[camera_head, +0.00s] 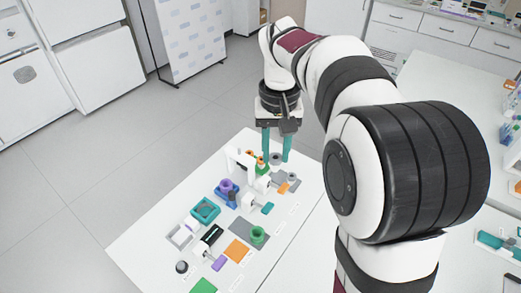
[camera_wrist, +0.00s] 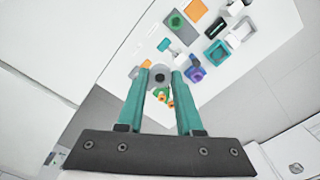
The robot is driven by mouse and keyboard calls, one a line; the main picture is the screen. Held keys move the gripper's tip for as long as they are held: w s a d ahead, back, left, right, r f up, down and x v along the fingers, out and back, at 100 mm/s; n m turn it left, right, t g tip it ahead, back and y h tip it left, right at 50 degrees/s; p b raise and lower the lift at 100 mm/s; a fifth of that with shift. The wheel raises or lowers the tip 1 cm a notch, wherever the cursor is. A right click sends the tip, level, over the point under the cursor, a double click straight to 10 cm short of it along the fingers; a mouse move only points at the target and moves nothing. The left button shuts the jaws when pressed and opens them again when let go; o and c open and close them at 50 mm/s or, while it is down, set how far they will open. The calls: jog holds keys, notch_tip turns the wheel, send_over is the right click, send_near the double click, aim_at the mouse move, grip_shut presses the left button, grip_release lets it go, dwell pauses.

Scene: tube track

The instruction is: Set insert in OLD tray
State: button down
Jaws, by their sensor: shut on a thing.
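My gripper (camera_head: 276,158) has teal fingers and points down at the far end of the white table. Its fingertips, also in the wrist view (camera_wrist: 161,74), are shut on a dark grey round piece (camera_wrist: 159,78) with a hole, which seems to be the insert. In the head view the grey piece (camera_head: 276,161) shows small between the fingers. I cannot tell whether it touches the table. No label reading OLD is legible. A teal square tray (camera_head: 194,215) and a white open tray (camera_head: 171,236) stand at the left; the wrist view shows the teal tray (camera_wrist: 211,62) too.
A white upright frame (camera_head: 232,158) and orange and green pieces (camera_wrist: 161,94) are close beside my fingers. A purple ring on a blue base (camera_head: 228,188), a black tray (camera_head: 212,234) and a green cylinder on a grey plate (camera_head: 258,235) stand nearer. The table's right edge strip is mostly clear.

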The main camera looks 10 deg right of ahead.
jog(key=w+d+f+m, duration=0.1)
jog(key=w+f+m, duration=0.1)
jog(key=w+f, duration=0.3)
jog(key=w+d+f+m, duration=0.2)
jog(key=w+f, duration=0.3)
jog(key=f, duration=0.4)
jog(key=w+d+f+m, duration=0.2)
jog(key=w+f+m, duration=0.1)
jog(key=w+f, duration=0.3)
jog(key=shift+d+f, duration=0.1)
jog(key=shift+f, duration=1.45)
jog(key=shift+f, duration=0.15)
jog(key=shift+c, duration=2.4)
grip_release()
